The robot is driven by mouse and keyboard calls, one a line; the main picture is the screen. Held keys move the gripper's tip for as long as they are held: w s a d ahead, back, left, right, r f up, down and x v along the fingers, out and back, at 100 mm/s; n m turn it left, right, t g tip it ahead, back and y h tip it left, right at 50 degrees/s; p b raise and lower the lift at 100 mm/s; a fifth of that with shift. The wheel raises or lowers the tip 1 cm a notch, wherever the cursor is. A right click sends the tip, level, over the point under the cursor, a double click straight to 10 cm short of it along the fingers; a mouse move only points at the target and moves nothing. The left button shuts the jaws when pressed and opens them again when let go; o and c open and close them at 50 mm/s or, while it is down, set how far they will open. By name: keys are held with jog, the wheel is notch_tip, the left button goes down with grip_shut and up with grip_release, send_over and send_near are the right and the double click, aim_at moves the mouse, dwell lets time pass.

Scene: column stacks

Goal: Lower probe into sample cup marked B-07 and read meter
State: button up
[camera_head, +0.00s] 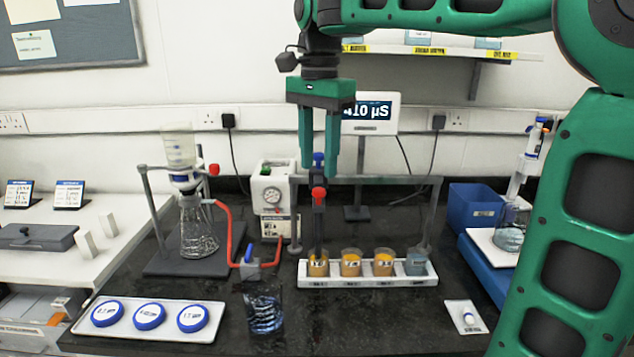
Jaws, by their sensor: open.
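My green gripper (319,176) points down with its two fingers apart, one on each side of the probe's blue top in this view; no contact is clear. The dark probe (318,222) has a red collar and stands upright, its lower end at the leftmost cup (318,268). How deep it reaches is unclear. Two more orange-filled cups, a middle one (351,264) and another (383,264), and a grey-blue cup (416,264) stand in the white rack (345,282). Their marks are too small to read. The meter (374,128) shows "10 µS", its first digit partly hidden by my gripper.
A grey frame (436,205) spans the rack. A filter flask (198,230) with a red hose and a gauge box (272,200) stand left. A glass beaker (263,308) and a tray of round dishes (148,332) are in front. A blue bin (473,208) is right.

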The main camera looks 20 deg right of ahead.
aim_at(319, 189)
jog(key=shift+s+f, duration=0.1)
jog(key=shift+f, duration=2.45)
